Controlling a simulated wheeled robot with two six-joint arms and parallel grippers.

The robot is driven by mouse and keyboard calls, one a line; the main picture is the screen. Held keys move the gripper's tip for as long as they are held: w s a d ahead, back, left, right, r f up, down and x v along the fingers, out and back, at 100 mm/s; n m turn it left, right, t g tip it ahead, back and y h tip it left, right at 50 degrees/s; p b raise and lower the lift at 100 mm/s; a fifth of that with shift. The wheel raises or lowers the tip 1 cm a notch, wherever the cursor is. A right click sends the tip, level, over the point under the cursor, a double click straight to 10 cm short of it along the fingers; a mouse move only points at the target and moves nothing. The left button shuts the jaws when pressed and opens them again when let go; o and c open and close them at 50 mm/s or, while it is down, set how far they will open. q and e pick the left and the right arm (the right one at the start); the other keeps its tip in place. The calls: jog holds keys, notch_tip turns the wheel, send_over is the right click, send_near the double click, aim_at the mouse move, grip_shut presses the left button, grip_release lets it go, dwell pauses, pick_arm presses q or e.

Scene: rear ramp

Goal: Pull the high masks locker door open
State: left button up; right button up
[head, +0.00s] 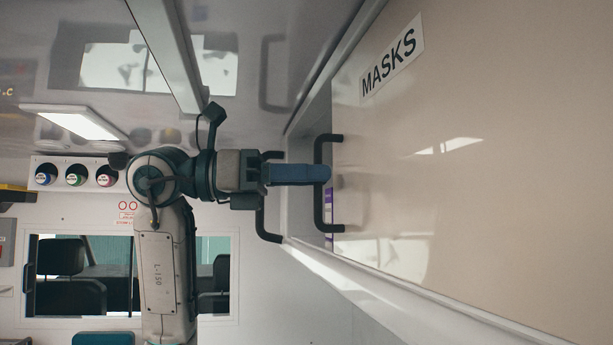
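The beige masks locker door (480,170) fills the right of the head view, with a "MASKS" label (392,58) near its top. It stands ajar: a gap shows along its left edge, with a bit of something purple (328,197) inside. Its black bar handle (323,214) is on the left part of the door. My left gripper (322,174) reaches in from the left, its blue fingers lying across the middle of the handle bar. They appear shut on it; the near finger hides the grip itself. My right gripper is not in view.
Another dark handle shape (268,230) shows left of the gap, partly behind my gripper. A lit ceiling panel (73,122) and a row of round coloured outlets (75,175) are at the left. A window (80,270) with seats beyond lies low left.

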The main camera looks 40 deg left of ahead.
pick_arm(q)
jog(key=b+v, duration=0.4)
jog(key=v, duration=0.7)
jog(key=shift+d, duration=0.1)
dwell(0.4)
